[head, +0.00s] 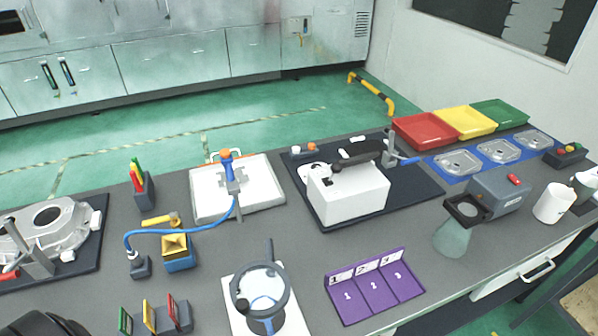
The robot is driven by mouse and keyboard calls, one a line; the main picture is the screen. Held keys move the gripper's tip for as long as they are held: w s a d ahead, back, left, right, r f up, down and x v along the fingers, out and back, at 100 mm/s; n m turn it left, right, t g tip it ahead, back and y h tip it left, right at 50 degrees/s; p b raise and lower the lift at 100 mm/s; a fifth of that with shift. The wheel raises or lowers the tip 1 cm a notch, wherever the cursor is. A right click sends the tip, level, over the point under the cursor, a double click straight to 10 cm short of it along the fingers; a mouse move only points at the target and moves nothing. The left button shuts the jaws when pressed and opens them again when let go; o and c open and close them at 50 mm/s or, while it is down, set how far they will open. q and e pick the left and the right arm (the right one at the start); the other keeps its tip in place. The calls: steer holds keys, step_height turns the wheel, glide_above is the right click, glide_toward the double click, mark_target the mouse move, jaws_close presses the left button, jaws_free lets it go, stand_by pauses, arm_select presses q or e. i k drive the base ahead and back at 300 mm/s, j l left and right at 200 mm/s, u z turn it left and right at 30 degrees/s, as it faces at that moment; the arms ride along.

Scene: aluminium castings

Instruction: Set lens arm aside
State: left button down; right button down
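A round magnifying lens in a dark grey ring (260,289) with a short grey handle stands over a white plate (236,317) at the front middle of the bench. A smaller round lens or disc shows inside the ring. I cannot tell how the ring is joined to its base. A grey box-shaped device (499,192) at the right has a dark square frame (466,209) at its left end, with a pale green cone below it. I cannot tell which of these is the lens arm. Neither gripper is recognisable in the head view.
A purple tray (347,308) with numbered sections lies right of the magnifier. A blue hose (180,233) curves behind it. A white box-shaped machine (347,198) stands on a dark mat. Red, yellow and green bins (425,131) are at the back right. Bare bench lies around the purple tray.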

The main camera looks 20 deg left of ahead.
mark_target(242, 305)
steer(key=u, duration=1.1)
